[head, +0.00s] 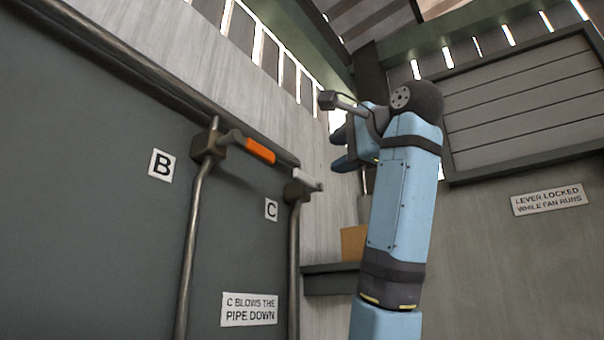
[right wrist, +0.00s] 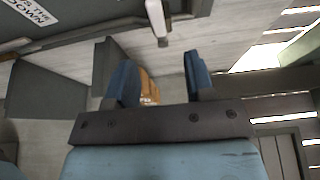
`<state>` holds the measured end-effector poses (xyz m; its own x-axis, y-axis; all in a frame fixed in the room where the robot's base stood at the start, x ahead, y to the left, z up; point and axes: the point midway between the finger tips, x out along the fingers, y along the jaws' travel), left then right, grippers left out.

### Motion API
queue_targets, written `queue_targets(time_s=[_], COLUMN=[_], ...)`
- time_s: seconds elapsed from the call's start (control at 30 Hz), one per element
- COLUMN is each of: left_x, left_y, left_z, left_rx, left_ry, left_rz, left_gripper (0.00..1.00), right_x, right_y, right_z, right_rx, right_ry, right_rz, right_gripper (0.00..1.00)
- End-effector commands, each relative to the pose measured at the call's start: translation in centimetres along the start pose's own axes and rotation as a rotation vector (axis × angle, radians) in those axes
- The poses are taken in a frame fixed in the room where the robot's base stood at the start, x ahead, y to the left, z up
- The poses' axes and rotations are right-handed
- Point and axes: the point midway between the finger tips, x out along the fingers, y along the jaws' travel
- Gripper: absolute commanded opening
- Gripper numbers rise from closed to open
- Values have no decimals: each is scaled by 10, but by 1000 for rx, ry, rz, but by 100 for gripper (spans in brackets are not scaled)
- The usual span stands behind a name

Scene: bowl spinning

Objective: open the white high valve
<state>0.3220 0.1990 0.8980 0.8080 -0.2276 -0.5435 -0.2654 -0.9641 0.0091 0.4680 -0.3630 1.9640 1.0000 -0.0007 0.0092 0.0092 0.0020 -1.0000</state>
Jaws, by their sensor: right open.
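The white valve lever (head: 308,180) sits on a dark valve body (head: 297,191) at the top of the pipe by label C (head: 271,209). The lever points to the right. In the right wrist view the white lever (right wrist: 157,20) hangs beyond the fingertips, roughly in line with the gap between them. My right gripper (head: 337,149) is open and empty, up and to the right of the lever in the head view, apart from it. In the right wrist view its two blue fingers (right wrist: 156,74) are spread. My left gripper is not in view.
A valve with an orange lever (head: 260,151) is by label B (head: 160,165), left of the white one. A sign (head: 249,309) reads "C blows the pipe down". Another sign (head: 549,199) reads "lever locked while fan runs". A brown box (head: 353,243) stands on a dark ledge (head: 330,281).

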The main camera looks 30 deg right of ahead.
Motion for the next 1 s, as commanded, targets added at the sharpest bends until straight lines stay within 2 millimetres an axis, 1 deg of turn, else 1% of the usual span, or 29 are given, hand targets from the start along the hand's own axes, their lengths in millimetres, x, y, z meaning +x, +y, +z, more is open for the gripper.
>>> queue_targets(time_s=[0.03,0.3,0.4,0.5,0.6,0.7,0.83,0.97,1.0], left_x=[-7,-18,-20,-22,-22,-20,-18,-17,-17], left_y=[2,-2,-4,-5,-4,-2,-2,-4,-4], left_z=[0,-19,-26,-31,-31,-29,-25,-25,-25], left_rx=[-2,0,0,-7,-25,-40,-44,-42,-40], left_ry=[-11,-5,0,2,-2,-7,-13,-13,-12], left_rz=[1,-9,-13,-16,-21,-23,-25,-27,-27], left_gripper=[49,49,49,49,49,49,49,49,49], right_x=[12,71,89,102,111,116,117,117,117], right_y=[-2,-2,-2,-2,0,1,1,1,1], right_z=[0,0,0,0,0,0,0,0,0], right_rx=[0,-3,-1,-1,-1,-2,-2,-2,-2], right_ry=[1,-1,0,0,0,0,0,-1,-1], right_rz=[7,7,7,4,4,4,3,3,3], right_gripper=[49,49,49,49,49,49,49,49,44])
